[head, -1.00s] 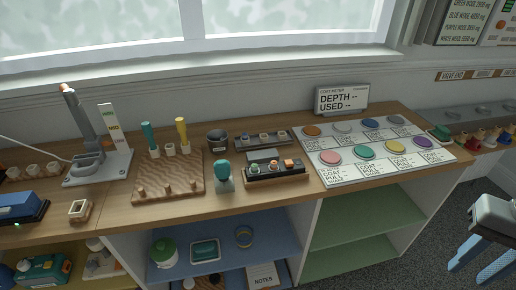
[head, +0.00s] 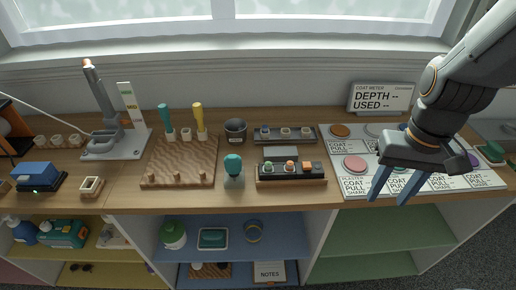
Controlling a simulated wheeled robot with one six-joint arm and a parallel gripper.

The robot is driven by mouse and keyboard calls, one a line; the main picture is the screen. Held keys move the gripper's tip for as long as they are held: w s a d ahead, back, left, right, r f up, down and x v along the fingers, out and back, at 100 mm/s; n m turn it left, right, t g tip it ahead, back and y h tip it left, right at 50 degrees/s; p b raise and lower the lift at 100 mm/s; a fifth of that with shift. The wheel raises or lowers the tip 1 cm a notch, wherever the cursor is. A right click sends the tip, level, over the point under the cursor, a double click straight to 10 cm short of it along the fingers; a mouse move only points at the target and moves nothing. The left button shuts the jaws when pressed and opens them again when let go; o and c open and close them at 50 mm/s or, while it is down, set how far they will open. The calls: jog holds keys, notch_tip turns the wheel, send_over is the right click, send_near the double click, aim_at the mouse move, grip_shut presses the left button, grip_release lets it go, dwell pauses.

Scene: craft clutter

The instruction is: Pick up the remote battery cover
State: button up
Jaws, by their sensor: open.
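My gripper (head: 388,198) is at the right, its two blue fingers pointing down and apart, open and empty. It hangs in front of the white board with coloured round pads, partly hiding it. I cannot make out a remote battery cover for certain. Small items on the worktop and shelves are too small to tell.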

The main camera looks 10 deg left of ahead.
jog(key=w+a+r+n+y+p, duration=0.2)
jog(key=w+a+n+p, duration=0.2)
jog(key=w+a+n, duration=0.45)
jog(key=n+g+y+p, duration=0.15)
jog(key=n+p, duration=0.35)
jog(key=n, duration=0.7)
send_near(282, 151)
jog(key=shift+s+d+f+y, duration=0.3)
jog(key=shift+s+f, duration=0.15)
jog(key=shift+f, duration=0.1)
jog(key=shift+a+f, duration=0.35)
jog(key=shift+f, duration=0.05)
jog(key=p+x, duration=0.1)
jog(key=x, duration=0.2)
jog(key=p+x, duration=0.1)
jog(key=x, duration=0.1)
jog(key=shift+w+a+f+p, duration=0.2)
jog(key=shift+a+f+p, duration=0.05)
jog(key=shift+f+p, duration=0.15)
jog(key=shift+a+f, duration=0.2)
jog(key=shift+f, duration=0.3)
jog(key=shift+f+b, duration=0.1)
jog(key=shift+b, duration=0.2)
jog(key=c, duration=0.8)
jog(key=shift+r+p, duration=0.2)
jog(key=shift+p, duration=0.3)
